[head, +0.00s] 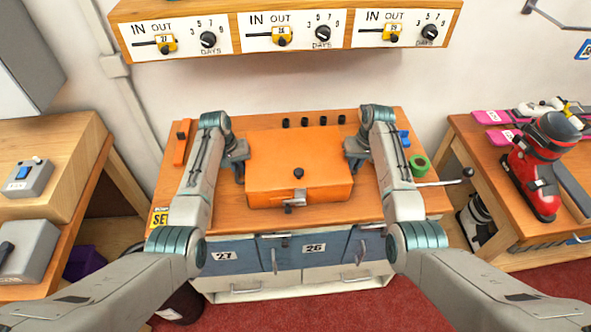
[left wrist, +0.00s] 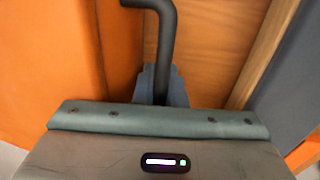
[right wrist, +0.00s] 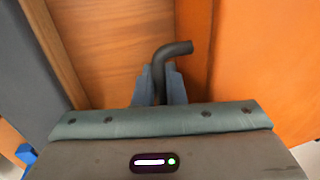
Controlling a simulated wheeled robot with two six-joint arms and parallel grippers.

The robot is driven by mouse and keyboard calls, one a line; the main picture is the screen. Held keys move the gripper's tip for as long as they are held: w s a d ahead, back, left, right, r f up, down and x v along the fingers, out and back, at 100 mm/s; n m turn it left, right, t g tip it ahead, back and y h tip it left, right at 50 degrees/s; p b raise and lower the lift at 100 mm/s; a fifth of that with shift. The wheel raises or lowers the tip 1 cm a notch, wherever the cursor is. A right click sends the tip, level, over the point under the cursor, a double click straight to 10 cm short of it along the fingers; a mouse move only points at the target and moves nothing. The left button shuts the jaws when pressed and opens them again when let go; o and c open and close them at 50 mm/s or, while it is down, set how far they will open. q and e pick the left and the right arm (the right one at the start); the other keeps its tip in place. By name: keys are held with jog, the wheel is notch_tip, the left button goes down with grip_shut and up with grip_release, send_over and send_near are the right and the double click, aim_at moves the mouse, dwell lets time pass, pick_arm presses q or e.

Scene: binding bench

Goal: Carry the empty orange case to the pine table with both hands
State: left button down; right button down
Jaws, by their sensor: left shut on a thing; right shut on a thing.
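The orange case (head: 298,165) is shut and level at the middle of the wooden bench (head: 262,122), with a latch on its front. I cannot tell if it rests on the bench or hangs just above it. My left gripper (head: 238,163) is at the case's left side, shut on a dark bent handle (left wrist: 168,35). My right gripper (head: 356,158) is at its right side, shut on the matching dark handle (right wrist: 172,52). The case's orange side fills the left of the left wrist view and the right of the right wrist view. The inside of the case is hidden.
A wooden table with grey switch boxes (head: 27,178) stands at the left. A table with a red ski boot (head: 540,165) stands at the right. A green roll (head: 419,163) and an orange block (head: 182,142) lie on the bench. A shelf with dials (head: 290,52) hangs above.

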pick_arm(q)
jog(key=shift+w+r, duration=0.1)
jog(key=shift+r, duration=0.05)
pick_arm(e)
jog(key=shift+w+r, duration=0.1)
jog(key=shift+r, duration=0.1)
